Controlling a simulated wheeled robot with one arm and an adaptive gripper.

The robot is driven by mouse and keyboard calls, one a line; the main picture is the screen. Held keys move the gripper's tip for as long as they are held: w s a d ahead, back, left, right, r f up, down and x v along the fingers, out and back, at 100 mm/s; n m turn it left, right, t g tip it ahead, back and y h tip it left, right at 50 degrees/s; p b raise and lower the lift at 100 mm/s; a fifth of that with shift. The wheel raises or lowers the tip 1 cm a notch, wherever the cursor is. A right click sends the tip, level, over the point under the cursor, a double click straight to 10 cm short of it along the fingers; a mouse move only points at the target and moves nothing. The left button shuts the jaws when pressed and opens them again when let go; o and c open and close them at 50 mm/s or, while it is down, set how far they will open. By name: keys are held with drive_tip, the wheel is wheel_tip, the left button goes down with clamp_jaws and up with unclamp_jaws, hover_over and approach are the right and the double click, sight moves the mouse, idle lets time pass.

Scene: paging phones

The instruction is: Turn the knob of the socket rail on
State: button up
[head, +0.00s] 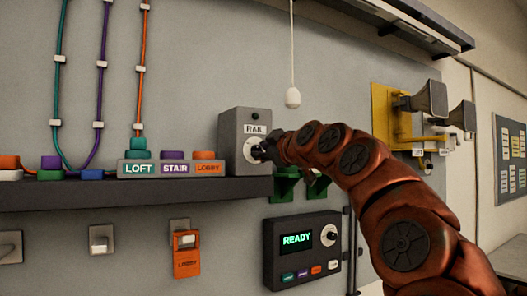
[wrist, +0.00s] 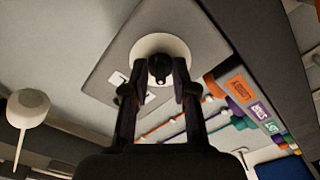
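The socket rail's control is a grey box (head: 237,145) labelled RAIL, standing on a dark shelf. It has a white round dial (head: 251,150) with a small dark knob in its middle, and a dark lamp (head: 255,115) above. In the wrist view the white dial (wrist: 160,45) and black knob (wrist: 160,68) lie straight ahead. My gripper (wrist: 161,66) has its two fingers apart, one on each side of the knob, with what looks like a small gap on each side. In the head view my gripper (head: 268,151) is at the dial and partly hides the knob.
LOFT, STAIR and LOBBY sockets (head: 172,169) sit left of the box on the shelf (head: 130,192). A white pull cord (head: 293,97) hangs at the upper right of the box. A panel reading READY (head: 302,250) is below. Yellow-mounted horns (head: 430,100) are at right.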

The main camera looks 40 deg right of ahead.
clamp_jaws()
drive_tip(key=shift+m, duration=0.3)
drive_tip(key=m+b, duration=0.2)
drive_tip(key=m, duration=1)
drive_tip(key=shift+a+b, duration=0.15)
drive_tip(key=shift+b, duration=0.2)
drive_tip(key=m, duration=0.3)
drive_tip(key=shift+m+p, duration=0.3)
drive_tip(key=shift+m, duration=0.8)
